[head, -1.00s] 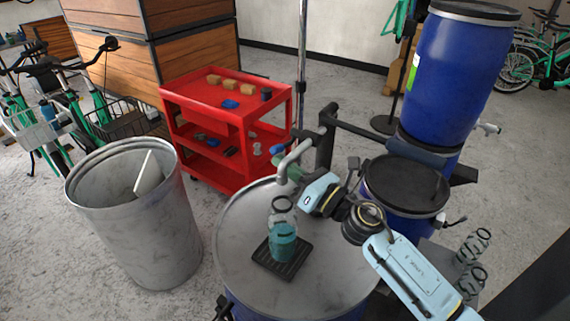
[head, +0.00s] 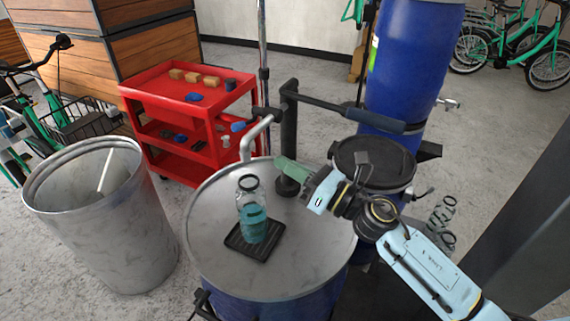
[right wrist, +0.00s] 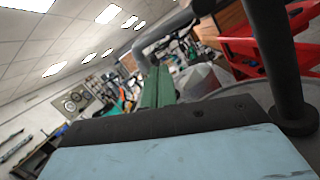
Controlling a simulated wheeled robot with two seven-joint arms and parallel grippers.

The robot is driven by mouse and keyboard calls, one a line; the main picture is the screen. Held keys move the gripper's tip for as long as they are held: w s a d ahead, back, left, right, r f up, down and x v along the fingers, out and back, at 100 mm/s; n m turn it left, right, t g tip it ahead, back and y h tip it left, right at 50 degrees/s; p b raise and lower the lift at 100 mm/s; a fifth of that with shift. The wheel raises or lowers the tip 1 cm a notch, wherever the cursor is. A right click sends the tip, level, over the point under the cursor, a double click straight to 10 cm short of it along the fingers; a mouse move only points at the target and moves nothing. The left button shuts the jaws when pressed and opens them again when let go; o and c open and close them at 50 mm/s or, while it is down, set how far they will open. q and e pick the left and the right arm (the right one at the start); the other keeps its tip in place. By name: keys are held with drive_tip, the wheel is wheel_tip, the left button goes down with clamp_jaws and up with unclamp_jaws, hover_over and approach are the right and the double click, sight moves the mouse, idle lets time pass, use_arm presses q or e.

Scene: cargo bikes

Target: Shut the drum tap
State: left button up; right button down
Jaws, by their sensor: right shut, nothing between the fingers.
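A grey bent spout (head: 256,136) and a black post (head: 289,140) with a long lever (head: 345,112) stand at the back of the front drum (head: 205,220). A small tap (head: 450,104) shows on the tall blue drum (head: 405,60); I cannot tell whether it is open. My right gripper (head: 282,165), with green fingers, is shut and empty, close to the spout and post. In the right wrist view its fingers (right wrist: 158,86) lie together, with the spout (right wrist: 165,38) beyond them. Contact is unclear. My left gripper is out of view.
A glass jar with teal liquid (head: 253,222) stands on a black drip tray (head: 240,245) on the front drum's lid. A grey bin (head: 130,235) stands left, a red cart (head: 155,92) behind. A smaller lidded drum (head: 375,160) is behind my right arm.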

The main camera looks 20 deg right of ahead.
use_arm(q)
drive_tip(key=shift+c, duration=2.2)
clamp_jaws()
use_arm(e)
drive_tip(key=s+d+f+m+g+h, duration=0.2)
drive_tip(key=s+d+f+m+h, duration=0.35)
drive_tip(key=m, duration=0.85)
drive_tip(key=s+d+f+m+g+h, duration=0.1)
drive_tip(key=s+d+f+m+h, duration=0.35)
drive_tip(key=m+h, duration=0.8)
drive_tip(key=s+a+f+m+g+y, duration=0.3)
drive_tip(key=s+a+f+m+g, duration=0.15)
drive_tip(key=s+f, duration=0.35)
drive_tip(key=s+a+f+m+g+y, duration=0.3)
drive_tip(key=s+f+m+g, duration=0.25)
drive_tip(key=f, duration=0.55)
wheel_tip(320, 180, down, 12)
drive_tip(key=s+g, duration=0.1)
drive_tip(key=s, duration=0.1)
drive_tip(key=s+d+f+g, duration=0.1)
drive_tip(key=s+d+f, duration=0.2)
drive_tip(key=s+f, duration=1.5)
drive_tip(key=shift+f+g, duration=0.15)
drive_tip(key=shift+g, duration=0.15)
drive_tip(key=shift+d, duration=0.1)
